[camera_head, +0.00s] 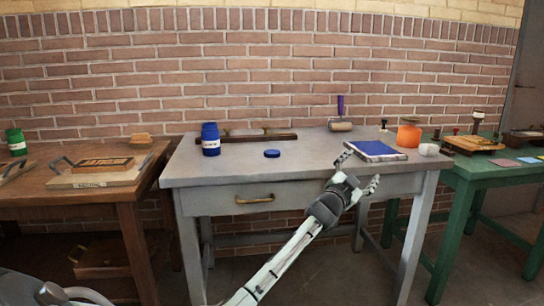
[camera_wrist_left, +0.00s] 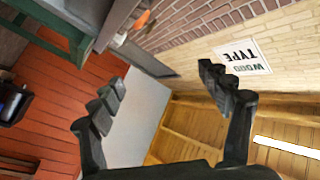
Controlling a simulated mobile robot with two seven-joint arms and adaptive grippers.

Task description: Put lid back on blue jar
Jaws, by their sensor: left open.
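The blue jar (camera_head: 210,139), with a white label, stands upright at the left back of the grey table (camera_head: 310,170). A flat round blue lid (camera_head: 272,153) lies on the table to the right of the jar, apart from it. My left gripper (camera_head: 360,168) is open and empty near the table's front edge, right of the lid and in front of the blue pad. In the left wrist view my left gripper (camera_wrist_left: 165,90) shows its two fingers wide apart with nothing between them; neither jar nor lid shows there. My right gripper is not in view.
On the grey table are a blue pad (camera_head: 376,151), an orange jar (camera_head: 409,134), a roller with a purple handle (camera_head: 340,118) and a long wooden tray (camera_head: 246,136) at the back. The middle of the table is clear. A brown table (camera_head: 140,190) and a green table (camera_head: 468,178) flank it.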

